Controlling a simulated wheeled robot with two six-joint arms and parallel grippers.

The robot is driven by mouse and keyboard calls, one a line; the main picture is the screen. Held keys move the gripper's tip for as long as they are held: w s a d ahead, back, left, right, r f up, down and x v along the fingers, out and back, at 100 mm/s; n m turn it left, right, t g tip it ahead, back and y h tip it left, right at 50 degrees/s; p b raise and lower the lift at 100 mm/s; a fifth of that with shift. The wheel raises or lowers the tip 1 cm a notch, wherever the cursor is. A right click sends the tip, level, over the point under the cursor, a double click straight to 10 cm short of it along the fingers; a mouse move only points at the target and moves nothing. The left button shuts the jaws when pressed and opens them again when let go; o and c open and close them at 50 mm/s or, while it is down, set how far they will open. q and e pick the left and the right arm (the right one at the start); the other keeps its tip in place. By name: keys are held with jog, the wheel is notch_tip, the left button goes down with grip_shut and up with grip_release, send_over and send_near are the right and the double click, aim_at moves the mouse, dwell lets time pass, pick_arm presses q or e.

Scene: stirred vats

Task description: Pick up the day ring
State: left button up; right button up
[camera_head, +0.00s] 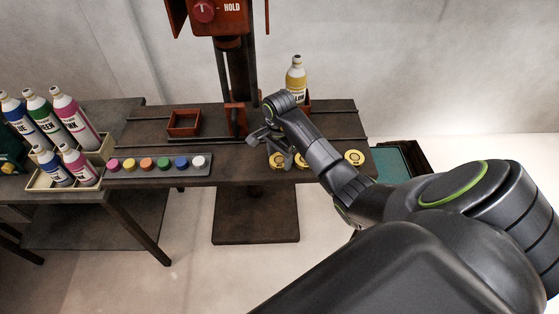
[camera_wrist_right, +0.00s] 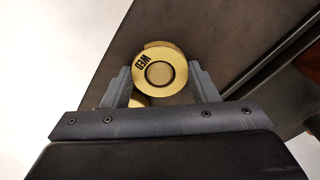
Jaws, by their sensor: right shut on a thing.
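In the head view my right gripper (camera_head: 272,148) is over the front of the dark bench, beside yellow rings (camera_head: 277,161). Another ring (camera_head: 354,157) lies apart to the right. I cannot tell in the head view which ring is held. My left gripper is not in view.
A yellow-labelled bottle (camera_head: 296,78) stands behind my right arm. A red-brown open tray (camera_head: 184,123), a row of coloured pots (camera_head: 155,164) and a red press post (camera_head: 235,118) are on the bench (camera_head: 225,168). Several paint bottles (camera_head: 75,115) stand at left.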

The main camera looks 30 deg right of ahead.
jog(key=shift+c, duration=0.2)
notch_tip(320, 180, up, 5)
jog(key=shift+w+r+b, duration=0.1)
jog(key=shift+r+b, duration=0.05)
jog(key=shift+b, duration=0.5)
notch_tip(320, 180, up, 3)
jog(key=p, duration=0.3)
jog(key=shift+r+p, duration=0.85)
jog(key=shift+p, duration=0.1)
